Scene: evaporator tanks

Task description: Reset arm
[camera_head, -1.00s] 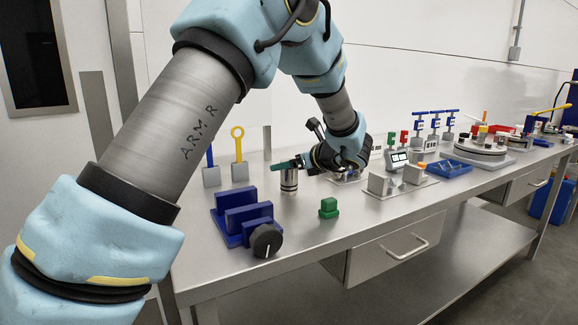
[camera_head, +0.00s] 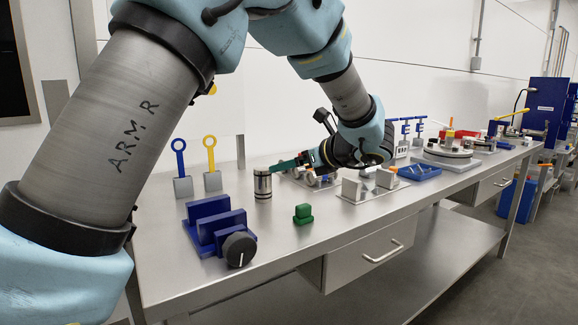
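My arm, light blue and grey with "ARM R" written on it, reaches from the left across the top and down to the bench. My gripper (camera_head: 297,162) is at the arm's end, low over the steel bench (camera_head: 300,255). Its green fingers point left, toward a small steel cylinder (camera_head: 262,186) that stands upright on the bench. The fingertips are close to the cylinder's upper right side. I cannot tell whether they touch it, or how far apart the fingers are.
A blue block holder with a black knob (camera_head: 238,250) stands at the front left. A small green block (camera_head: 303,214) is right of it. Blue and yellow ring-topped stands (camera_head: 212,165) are behind. Grey blocks on a plate (camera_head: 366,190), a blue tray (camera_head: 419,172) and a turntable (camera_head: 446,156) lie further right.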

